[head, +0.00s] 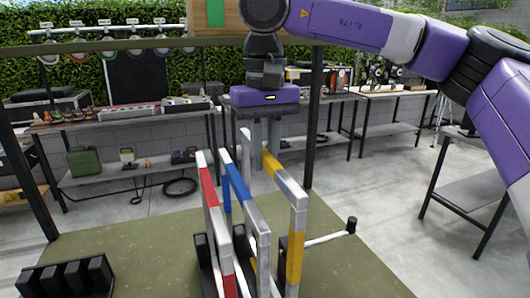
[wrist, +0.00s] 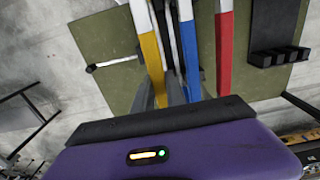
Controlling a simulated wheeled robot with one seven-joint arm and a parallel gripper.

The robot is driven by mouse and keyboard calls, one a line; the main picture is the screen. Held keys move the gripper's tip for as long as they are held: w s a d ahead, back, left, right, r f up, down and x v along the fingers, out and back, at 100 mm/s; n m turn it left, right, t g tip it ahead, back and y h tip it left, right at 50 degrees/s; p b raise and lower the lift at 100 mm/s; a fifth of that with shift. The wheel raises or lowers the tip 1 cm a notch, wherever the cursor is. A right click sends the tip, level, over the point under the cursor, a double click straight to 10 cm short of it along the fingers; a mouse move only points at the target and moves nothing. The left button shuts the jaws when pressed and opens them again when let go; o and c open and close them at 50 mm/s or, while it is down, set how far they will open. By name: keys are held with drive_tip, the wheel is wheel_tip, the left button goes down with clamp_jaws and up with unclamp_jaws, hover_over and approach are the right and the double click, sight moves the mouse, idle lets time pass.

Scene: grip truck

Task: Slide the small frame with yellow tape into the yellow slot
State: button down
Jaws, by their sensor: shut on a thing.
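The frame with yellow tape (head: 294,258) stands upright at the right of a row of three frames in the head view. It also shows in the wrist view (wrist: 150,62), at the left of the row. My gripper (head: 266,148) points down from above, its two fingers on either side of this frame's top bar, shut on it. The frame with blue tape (head: 238,185) and the frame with red tape (head: 209,192) stand beside it. Dark holders (head: 201,252) show around their feet. The yellow slot and the lower end of the yellow-taped frame cannot be made out.
The frames stand over a green tabletop (head: 130,256). A black rack with several blocks (head: 67,280) lies at the front left. A pale rod with a black end (head: 330,238) sticks out at the right. Dark posts (head: 314,115) and workbenches (head: 112,118) stand behind.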

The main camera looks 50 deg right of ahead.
drive_tip(key=shift+f+b, duration=1.1)
drive_tip(key=shift+f, duration=1.1)
drive_tip(key=c, duration=1.3)
unclamp_jaws()
wheel_tip(320, 180, up, 8)
drive_tip(key=p, duration=0.6)
drive_tip(key=shift+f, duration=0.1)
